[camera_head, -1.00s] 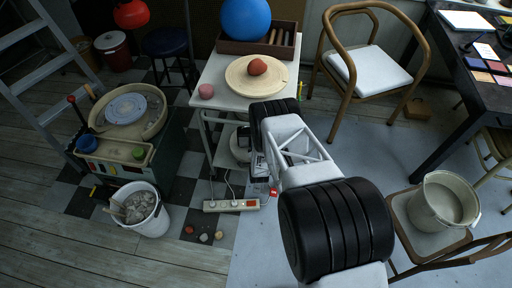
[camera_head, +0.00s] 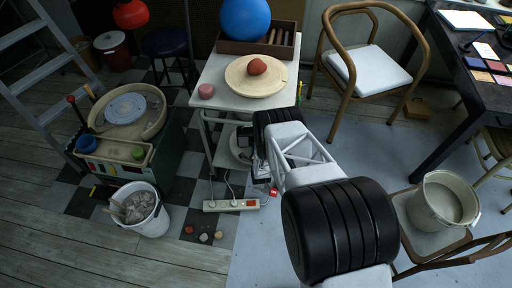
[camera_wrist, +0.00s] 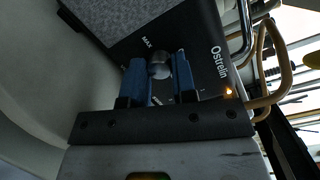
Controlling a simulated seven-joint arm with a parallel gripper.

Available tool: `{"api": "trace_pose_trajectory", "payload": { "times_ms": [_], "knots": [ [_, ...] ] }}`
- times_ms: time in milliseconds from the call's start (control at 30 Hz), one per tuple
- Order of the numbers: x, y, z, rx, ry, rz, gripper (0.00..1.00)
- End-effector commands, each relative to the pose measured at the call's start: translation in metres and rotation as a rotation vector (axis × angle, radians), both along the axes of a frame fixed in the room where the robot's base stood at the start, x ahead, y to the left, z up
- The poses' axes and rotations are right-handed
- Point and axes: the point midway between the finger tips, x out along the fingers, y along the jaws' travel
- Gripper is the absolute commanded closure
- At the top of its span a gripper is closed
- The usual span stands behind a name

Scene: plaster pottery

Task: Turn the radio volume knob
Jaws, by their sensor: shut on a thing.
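The radio (camera_wrist: 200,40) fills the upper middle of the wrist view, with a dark panel marked "MAX" and "Ostrelin" and a small lit orange light. The round grey volume knob (camera_wrist: 160,70) sits on this panel. My gripper (camera_wrist: 159,62) has one blue finger on each side of the knob and is shut on it. The fingers hide part of the markings around the knob. In the head view, my arm reaches to the white table's lower level and covers my gripper and the knob there.
A power strip (camera_head: 230,205) lies on the floor. A chair with a bucket (camera_head: 440,205) stands right of my arm, a white bucket (camera_head: 152,222) to the left.

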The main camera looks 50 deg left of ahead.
Motion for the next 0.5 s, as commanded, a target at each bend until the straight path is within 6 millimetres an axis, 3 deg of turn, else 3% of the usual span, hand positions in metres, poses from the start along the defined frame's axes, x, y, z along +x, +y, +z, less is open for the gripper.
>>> {"api": "trace_pose_trajectory", "payload": {
  "times_ms": [500],
  "knots": [
    [-0.0003, -0.0001, -0.0006, 0.108, 0.166, 0.000, 0.98]
  ]
}}
